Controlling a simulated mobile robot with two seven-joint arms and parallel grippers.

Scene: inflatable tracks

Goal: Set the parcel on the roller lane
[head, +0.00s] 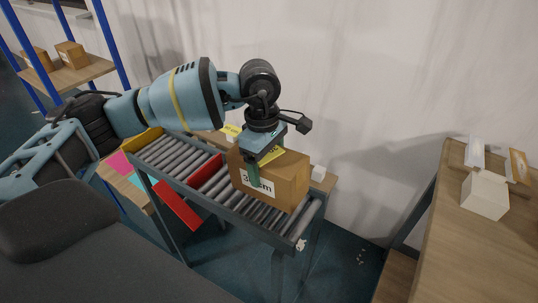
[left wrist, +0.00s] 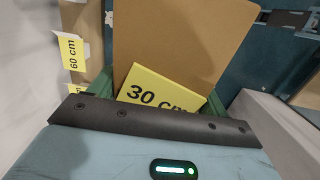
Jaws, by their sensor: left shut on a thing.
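The parcel is a brown cardboard box (head: 285,180) with a "30 cm" label on its side, at the right part of the roller lane (head: 180,157) in the head view. My left gripper (head: 262,172) is above it and shut on it, fingers down over its near side. In the left wrist view the box (left wrist: 180,40) fills the middle, with a yellow "30 cm" label between the green fingers. The box is over the rollers; I cannot tell whether its underside touches them. My right gripper is not in view.
A red divider (head: 205,170) crosses the lane left of the parcel. A wooden table (head: 465,235) with a white block (head: 485,195) stands at the right. Blue-posted shelves (head: 85,72) with small boxes stand at the back left. A yellow "60 cm" tag (left wrist: 70,52) shows beside the gripper.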

